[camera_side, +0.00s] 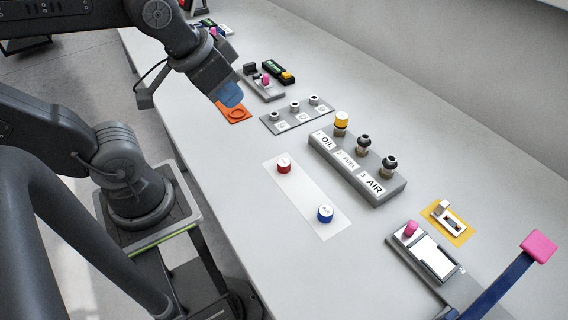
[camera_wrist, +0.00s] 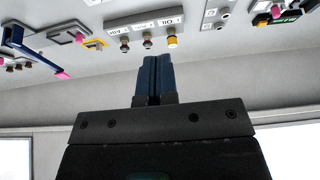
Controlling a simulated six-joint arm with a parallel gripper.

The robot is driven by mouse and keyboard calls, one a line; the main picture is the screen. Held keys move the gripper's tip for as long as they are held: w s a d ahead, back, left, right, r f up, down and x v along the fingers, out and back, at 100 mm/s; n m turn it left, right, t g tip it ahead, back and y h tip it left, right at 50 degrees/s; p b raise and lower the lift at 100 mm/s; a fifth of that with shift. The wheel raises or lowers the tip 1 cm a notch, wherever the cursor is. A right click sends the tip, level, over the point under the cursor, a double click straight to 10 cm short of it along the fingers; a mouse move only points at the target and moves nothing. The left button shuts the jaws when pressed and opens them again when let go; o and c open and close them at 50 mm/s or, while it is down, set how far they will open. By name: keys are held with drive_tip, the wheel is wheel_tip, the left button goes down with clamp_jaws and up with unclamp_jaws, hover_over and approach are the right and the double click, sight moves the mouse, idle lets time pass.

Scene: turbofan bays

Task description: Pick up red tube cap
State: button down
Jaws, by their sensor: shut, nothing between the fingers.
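The red tube cap (camera_side: 284,164) stands upright on a white mat (camera_side: 299,193) on the bench in the side view. A blue cap (camera_side: 325,213) stands on the same mat, nearer the front. The red cap does not show in the wrist view.
A grey block (camera_side: 357,172) labelled OIL, FUEL and AIR holds a yellow cap (camera_side: 341,119) and two bare fittings. A pink-handled lever (camera_side: 538,246) rises at the front right. Bench space left of the mat is clear.

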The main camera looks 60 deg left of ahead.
drive_tip(key=c, duration=1.9)
unclamp_jaws()
drive_tip(key=o, duration=1.2)
drive_tip(key=m+g, duration=0.6)
drive_tip(key=m, duration=1.2)
hover_over(284, 162)
wheel_tip(284, 162, down, 10)
drive_tip(key=f, duration=0.8)
drive_tip(key=shift+s, duration=0.2)
drive_tip(key=shift+w+f, duration=0.2)
drive_tip(key=shift+f, duration=2.55)
